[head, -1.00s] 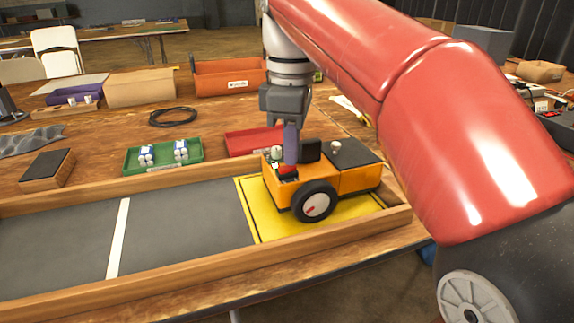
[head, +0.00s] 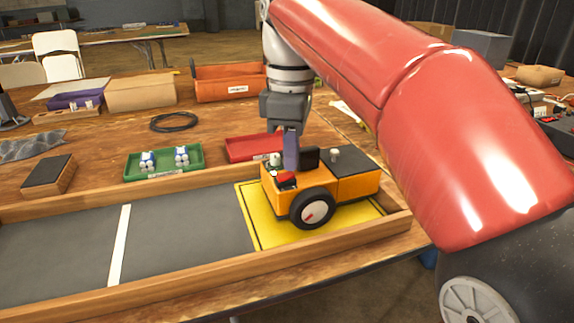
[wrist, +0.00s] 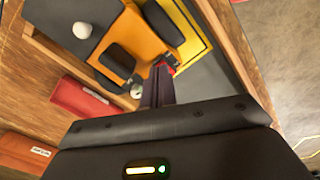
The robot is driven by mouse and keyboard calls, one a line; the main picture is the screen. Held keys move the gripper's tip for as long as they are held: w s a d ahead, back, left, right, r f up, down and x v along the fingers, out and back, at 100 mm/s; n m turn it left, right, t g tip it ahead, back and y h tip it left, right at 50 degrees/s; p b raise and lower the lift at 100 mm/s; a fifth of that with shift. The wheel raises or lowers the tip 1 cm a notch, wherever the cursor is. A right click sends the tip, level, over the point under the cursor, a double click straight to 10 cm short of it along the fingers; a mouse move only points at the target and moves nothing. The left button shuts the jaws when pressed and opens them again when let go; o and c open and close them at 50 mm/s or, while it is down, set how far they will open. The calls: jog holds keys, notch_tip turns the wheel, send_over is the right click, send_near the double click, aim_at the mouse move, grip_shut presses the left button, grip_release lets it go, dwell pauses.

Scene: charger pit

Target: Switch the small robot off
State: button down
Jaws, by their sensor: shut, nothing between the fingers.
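The small robot (head: 350,186) is an orange, boxy vehicle with black wheels. It stands on the yellow pad (head: 262,232) at the right end of the walled track. A red switch (head: 285,179) sits on its left-end deck beside a black upright block (head: 311,157); the red part also shows in the wrist view (wrist: 173,64). My gripper (head: 290,168) is shut and empty, pointing down at the deck just by the switch. In the wrist view its fingertips (wrist: 160,75) are close to the red part. I cannot tell whether they touch it, or the switch's setting.
Wooden rails (head: 190,279) border the grey track. A green tray (head: 165,161) with white-and-blue items, a red tray (head: 252,146) and an orange bin (head: 229,82) stand behind it. A black cable coil (head: 174,122) lies on the table. The grey track left of the pad is clear.

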aim_at(291, 173)
jog(key=shift+r+p, duration=1.55)
jog(key=shift+r, duration=1.3)
